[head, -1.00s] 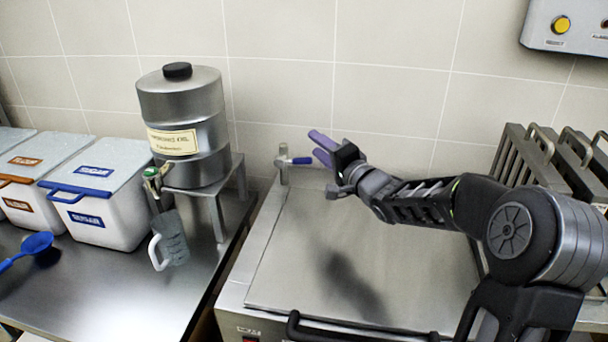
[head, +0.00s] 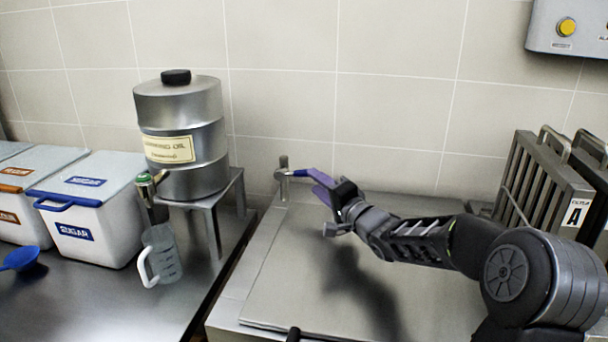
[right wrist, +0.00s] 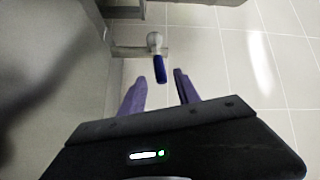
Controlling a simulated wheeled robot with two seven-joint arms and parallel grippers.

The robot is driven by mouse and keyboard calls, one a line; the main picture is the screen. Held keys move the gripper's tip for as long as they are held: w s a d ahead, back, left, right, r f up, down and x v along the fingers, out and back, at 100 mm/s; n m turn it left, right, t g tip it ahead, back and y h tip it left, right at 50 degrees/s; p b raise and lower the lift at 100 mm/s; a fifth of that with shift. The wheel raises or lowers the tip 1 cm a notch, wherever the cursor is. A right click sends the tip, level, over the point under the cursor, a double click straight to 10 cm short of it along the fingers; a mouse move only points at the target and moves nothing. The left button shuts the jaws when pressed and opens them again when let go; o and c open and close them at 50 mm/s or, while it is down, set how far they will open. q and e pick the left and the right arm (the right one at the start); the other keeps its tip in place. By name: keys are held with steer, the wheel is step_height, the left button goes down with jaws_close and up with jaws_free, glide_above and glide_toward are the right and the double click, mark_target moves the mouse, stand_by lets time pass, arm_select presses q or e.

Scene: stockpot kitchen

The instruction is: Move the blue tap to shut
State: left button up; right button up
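The blue tap (head: 296,173) is a small blue lever on a metal post at the back left corner of the steel appliance lid. In the head view its lever points right, toward my gripper. In the right wrist view the blue lever (right wrist: 159,68) lies just ahead of the fingertips, in line with the gap between them. In the head view the fingertips overlap the lever's end, so contact there is unclear. My left gripper is not seen.
A steel oil drum (head: 180,110) with a green-handled spout stands on a stand at left, a clear jug (head: 160,255) below it. A white sugar bin (head: 90,215) stands farther left. Metal racks (head: 540,185) stand at right. The steel lid (head: 290,280) is clear below my arm.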

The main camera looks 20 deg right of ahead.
mark_target(304, 174)
steer(key=w, duration=0.4)
steer(key=w+a, duration=0.1)
steer(key=w, duration=0.1)
steer(key=shift+w, duration=0.3)
steer(key=shift+c, duration=0.5)
jaws_close()
stand_by(0.6)
